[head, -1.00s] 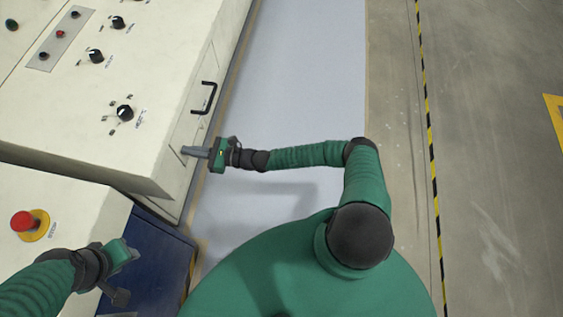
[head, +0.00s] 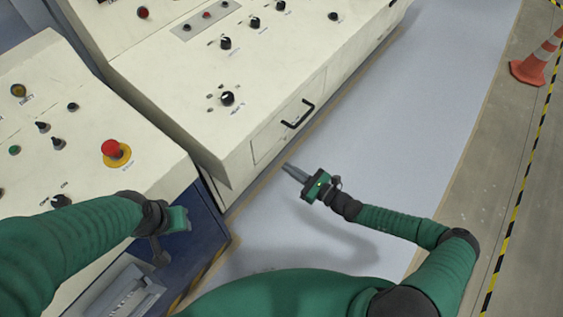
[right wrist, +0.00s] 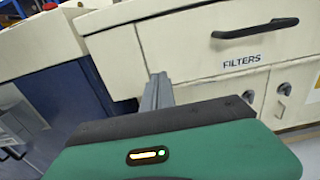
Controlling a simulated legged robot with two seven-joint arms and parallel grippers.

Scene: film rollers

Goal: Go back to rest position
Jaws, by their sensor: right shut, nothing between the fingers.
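My right gripper (head: 290,169) is shut and empty. It hangs over the pale floor just off the front of the cream cabinet, with its grey fingers pointing toward the cabinet. In the right wrist view its shut fingers (right wrist: 157,92) stand in front of the cabinet, left of a drawer labelled FILTERS (right wrist: 240,50). My left gripper (head: 172,222) is at the lower left, near the front edge of the smaller console. Its fingers do not show clearly enough to tell open from shut.
The cream cabinet (head: 190,100) carries several knobs. A drawer with a black handle (head: 298,114) is in its front and looks closed. The smaller console (head: 85,135) has a red emergency button (head: 112,149). An orange cone (head: 535,66) stands far right. The pale floor (head: 400,140) is clear.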

